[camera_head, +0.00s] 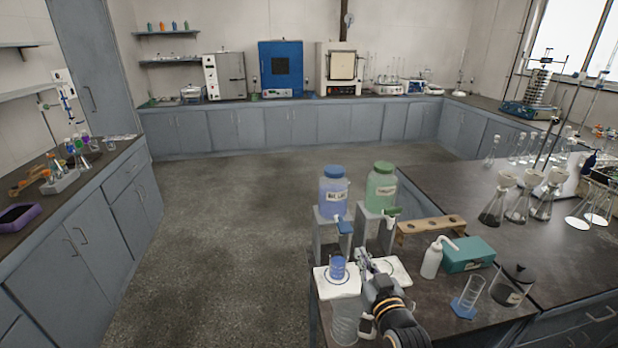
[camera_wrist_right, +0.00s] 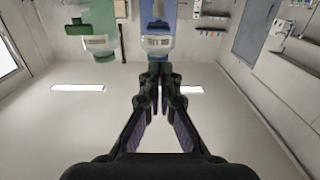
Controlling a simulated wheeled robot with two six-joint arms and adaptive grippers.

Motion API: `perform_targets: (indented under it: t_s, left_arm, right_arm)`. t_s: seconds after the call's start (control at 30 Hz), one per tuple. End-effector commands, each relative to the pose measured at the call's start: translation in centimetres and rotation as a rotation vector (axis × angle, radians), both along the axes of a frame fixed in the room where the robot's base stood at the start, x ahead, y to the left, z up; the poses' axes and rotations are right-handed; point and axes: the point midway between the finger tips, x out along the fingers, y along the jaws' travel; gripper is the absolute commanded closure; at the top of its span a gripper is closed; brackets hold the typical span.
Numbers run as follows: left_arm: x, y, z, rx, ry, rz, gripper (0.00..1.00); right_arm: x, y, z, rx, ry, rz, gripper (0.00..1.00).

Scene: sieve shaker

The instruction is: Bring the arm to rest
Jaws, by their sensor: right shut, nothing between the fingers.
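My right gripper (camera_head: 366,262) reaches in from the bottom over the near bench. Its fingers are shut with nothing between them; the right wrist view shows the fingertips together (camera_wrist_right: 159,72). Just left of it, a small container of blue liquid (camera_head: 338,268) stands on a white pad (camera_head: 326,288); the gripper looks apart from it. Behind stand a blue carboy (camera_head: 333,195) and a green carboy (camera_head: 381,188) on grey stands. The blue one (camera_wrist_right: 158,22) and the green one (camera_wrist_right: 98,20) show upside down in the right wrist view. My left gripper is out of view.
A clear glass vessel (camera_head: 345,322) is close to the left of my right arm. On the right stand a white wash bottle (camera_head: 431,261), a teal box (camera_head: 468,254), a wooden rack (camera_head: 431,227), a glass cylinder (camera_head: 471,292) and a dark-lidded jar (camera_head: 511,288). Open floor (camera_head: 230,230) is on the left.

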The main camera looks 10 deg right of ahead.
Motion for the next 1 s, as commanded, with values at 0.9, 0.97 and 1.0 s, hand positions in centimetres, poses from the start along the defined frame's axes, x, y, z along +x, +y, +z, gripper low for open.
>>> perform_targets:
  t_s: [0.9, 0.97, 1.0]
  left_arm:
    - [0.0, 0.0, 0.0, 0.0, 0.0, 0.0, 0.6]
    - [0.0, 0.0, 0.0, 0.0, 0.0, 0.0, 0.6]
    - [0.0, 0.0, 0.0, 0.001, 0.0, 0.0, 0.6]
  right_arm:
    - [-23.1, -4.9, -26.1, -0.144, 1.248, -0.054, 1.0]
    - [-23.1, -5.1, -28.5, -0.142, 1.257, -0.056, 1.0]
    - [-23.2, -5.3, -30.3, -0.141, 1.264, -0.057, 1.0]
